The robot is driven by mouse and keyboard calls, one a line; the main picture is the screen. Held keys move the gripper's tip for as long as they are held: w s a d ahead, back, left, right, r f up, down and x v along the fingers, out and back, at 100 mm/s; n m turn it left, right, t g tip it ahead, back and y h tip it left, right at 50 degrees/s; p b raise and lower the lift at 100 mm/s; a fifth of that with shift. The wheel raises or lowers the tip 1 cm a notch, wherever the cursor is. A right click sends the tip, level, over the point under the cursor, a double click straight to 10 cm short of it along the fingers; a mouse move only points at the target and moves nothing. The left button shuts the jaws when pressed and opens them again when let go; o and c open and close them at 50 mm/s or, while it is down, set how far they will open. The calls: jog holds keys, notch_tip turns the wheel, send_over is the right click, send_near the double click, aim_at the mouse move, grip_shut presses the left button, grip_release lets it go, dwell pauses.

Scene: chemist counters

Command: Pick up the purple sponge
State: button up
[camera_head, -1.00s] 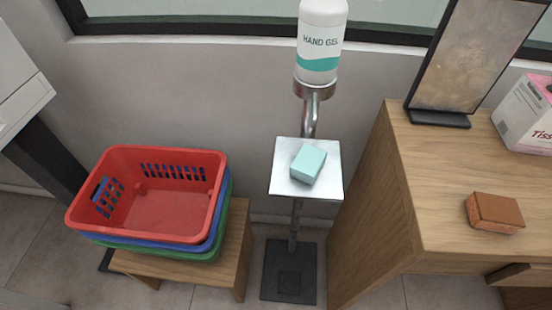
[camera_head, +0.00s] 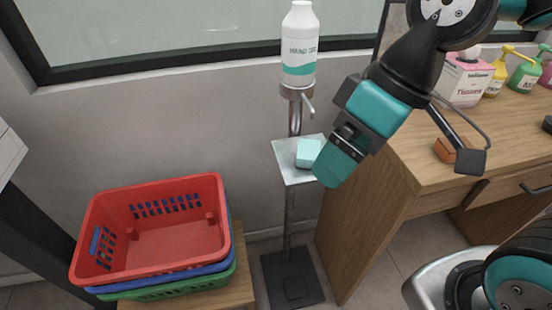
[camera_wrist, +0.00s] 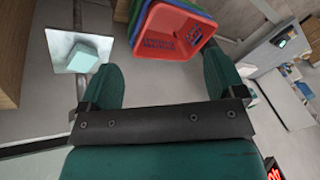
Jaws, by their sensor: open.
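I see no purple sponge in any view. A pale teal block (camera_head: 309,153), sponge-like, lies on the square metal plate (camera_head: 291,175) of the hand gel stand; it also shows in the wrist view (camera_wrist: 82,57). An orange-brown block (camera_head: 446,150) lies on the wooden desk, partly hidden by my arm. My gripper (camera_head: 335,165) hangs just right of the plate in the head view and overlaps its edge there. The wrist view shows its two teal fingers (camera_wrist: 160,60) wide apart with nothing between them.
Stacked red, blue and green baskets (camera_head: 150,225) stand on a low wooden stool at left. A hand gel bottle (camera_head: 299,50) tops the stand. The wooden desk (camera_head: 510,130) at right holds a tissue box (camera_head: 465,82) and pump bottles (camera_head: 524,75).

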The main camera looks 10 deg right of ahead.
jog(key=shift+o, duration=0.7)
jog(key=w+d+f+n+t, duration=0.1)
jog(key=w+d, duration=0.2)
jog(key=w, duration=0.5)
jog(key=shift+w+d+f+n+y+p, duration=0.3)
jog(key=shift+w+d+f+y+p, duration=0.05)
jog(key=shift+d+y+p, duration=0.1)
jog(key=n+t, duration=0.2)
send_near(311, 150)
jog(key=p+x, duration=0.2)
jog(key=x, duration=0.2)
jog(key=shift+d+f, duration=0.1)
jog(key=shift+d, duration=0.05)
jog(key=shift+p+x, duration=0.7)
jog(key=shift+x, duration=2.3)
jog(key=shift+c, duration=0.2)
jog(key=c, duration=0.7)
